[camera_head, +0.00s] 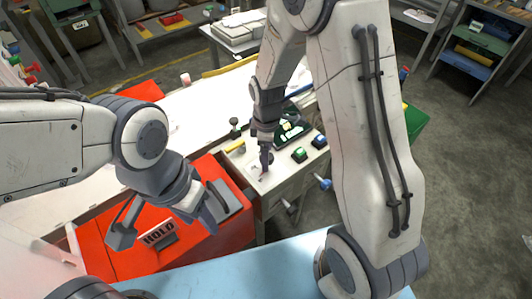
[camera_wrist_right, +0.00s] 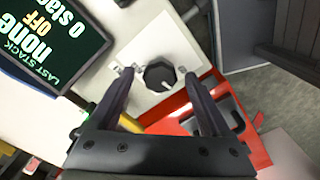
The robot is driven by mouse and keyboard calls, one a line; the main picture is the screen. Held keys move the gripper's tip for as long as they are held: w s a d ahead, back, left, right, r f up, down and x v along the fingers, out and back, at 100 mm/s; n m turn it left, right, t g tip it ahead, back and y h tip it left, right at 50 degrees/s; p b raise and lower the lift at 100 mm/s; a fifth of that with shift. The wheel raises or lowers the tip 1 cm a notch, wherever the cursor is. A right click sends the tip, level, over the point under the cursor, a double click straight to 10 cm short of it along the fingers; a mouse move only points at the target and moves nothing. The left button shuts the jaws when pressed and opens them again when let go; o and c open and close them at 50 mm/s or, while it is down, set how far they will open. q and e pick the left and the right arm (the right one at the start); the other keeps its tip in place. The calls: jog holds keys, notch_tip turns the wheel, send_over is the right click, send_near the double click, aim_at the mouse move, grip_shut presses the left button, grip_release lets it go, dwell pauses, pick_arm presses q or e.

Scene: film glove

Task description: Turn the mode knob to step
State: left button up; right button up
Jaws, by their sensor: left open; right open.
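The mode knob (camera_wrist_right: 159,76) is a round black dial on a pale panel (camera_wrist_right: 180,42) in the right wrist view. A small light mark shows near its lower edge; its printed positions are not readable. My right gripper (camera_wrist_right: 160,102) is open, with one finger on each side of the knob in the picture; I cannot tell whether they touch it. In the head view my right gripper (camera_head: 265,158) points down at the panel and largely hides the knob. My left gripper (camera_head: 165,225) is open and empty above the red box.
A dark screen (camera_wrist_right: 45,40) reads "LAST STACK none OFF". The red box (camera_head: 120,262) labelled HOLO stands left of the panel. Green and blue buttons (camera_head: 300,155) sit right of my right gripper. A light-blue surface (camera_head: 240,275) lies in front.

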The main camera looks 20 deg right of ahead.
grip_shut()
dwell(0.3)
jog(key=shift+s+m+p, duration=0.1)
jog(key=shift+m+p, duration=0.4)
jog(key=shift+m, duration=0.6)
jog(key=m+p, duration=0.1)
jog(key=m, duration=0.2)
jog(key=shift+m, duration=0.3)
jog(key=m+p, duration=0.1)
jog(key=m, duration=0.5)
jog(key=shift+s, duration=0.1)
